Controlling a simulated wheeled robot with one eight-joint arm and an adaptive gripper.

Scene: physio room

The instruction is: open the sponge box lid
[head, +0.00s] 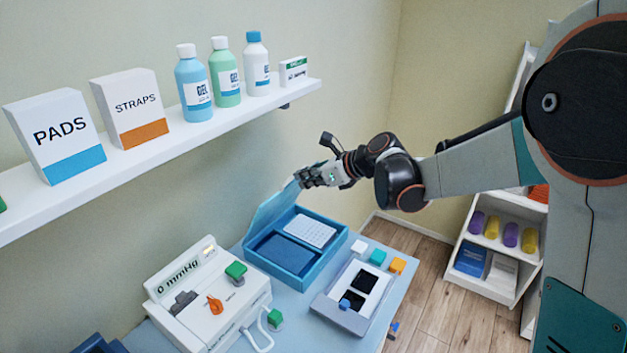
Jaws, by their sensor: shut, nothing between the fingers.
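The sponge box (287,271) is a blue open-topped box on the light blue table, with a dark blue compartment and a white gridded piece inside. Its lid (271,212) stands raised along the back edge, leaning toward the wall, so the inside shows. My gripper (301,178) is at the upper right corner of the lid, close to its top edge. Its fingers look closed with nothing held. I cannot tell whether they touch the lid.
A white pressure device (207,300) stands left of the box. A tray with dark pads (353,292) and small coloured blocks (377,257) are to the right. The wall shelf (160,137) with bottles and cartons hangs above. A storage rack (497,245) stands at the right.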

